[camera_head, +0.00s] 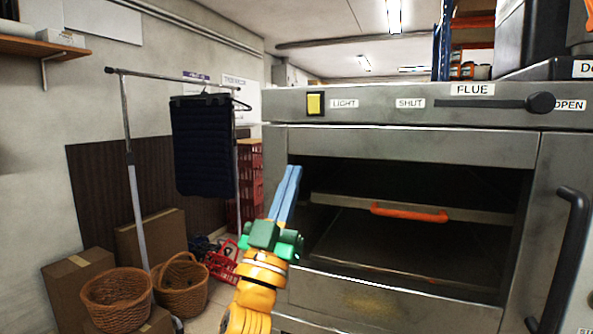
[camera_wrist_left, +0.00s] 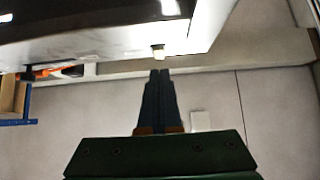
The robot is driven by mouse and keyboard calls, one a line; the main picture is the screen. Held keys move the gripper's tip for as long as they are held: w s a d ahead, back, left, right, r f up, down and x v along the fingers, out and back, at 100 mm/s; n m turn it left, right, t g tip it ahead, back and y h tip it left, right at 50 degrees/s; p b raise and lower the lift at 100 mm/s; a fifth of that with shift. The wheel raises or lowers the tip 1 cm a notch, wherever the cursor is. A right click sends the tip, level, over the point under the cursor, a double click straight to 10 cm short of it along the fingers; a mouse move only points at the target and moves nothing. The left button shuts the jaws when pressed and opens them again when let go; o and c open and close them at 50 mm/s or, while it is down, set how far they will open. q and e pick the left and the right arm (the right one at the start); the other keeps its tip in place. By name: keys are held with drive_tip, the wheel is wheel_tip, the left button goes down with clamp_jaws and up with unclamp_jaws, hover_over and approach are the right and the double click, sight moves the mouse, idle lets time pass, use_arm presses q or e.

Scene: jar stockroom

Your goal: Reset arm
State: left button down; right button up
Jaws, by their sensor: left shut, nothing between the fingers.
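My left gripper (camera_head: 291,172) comes up from the bottom on my orange and green arm. Its two blue fingers are together, with nothing held, and point up in front of the left side of the oven (camera_head: 410,310). In the left wrist view the shut fingers (camera_wrist_left: 159,72) point toward a wall, just below a small pale yellow piece at the edge of a grey surface. My right gripper is in neither view.
The oven chamber is open, with an orange-handled tray (camera_head: 408,213) inside. The oven's black door handle (camera_head: 566,260) sticks out at right. A clothes rail (camera_head: 128,150), wicker baskets (camera_head: 117,299) and cardboard boxes (camera_head: 75,281) stand at left. A red basket (camera_head: 221,264) is on the floor.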

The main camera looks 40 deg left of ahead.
use_arm(q)
drive_tip(key=shift+s+d+f, duration=0.15)
drive_tip(key=shift+s+f, duration=0.2)
drive_tip(key=shift+s, duration=0.2)
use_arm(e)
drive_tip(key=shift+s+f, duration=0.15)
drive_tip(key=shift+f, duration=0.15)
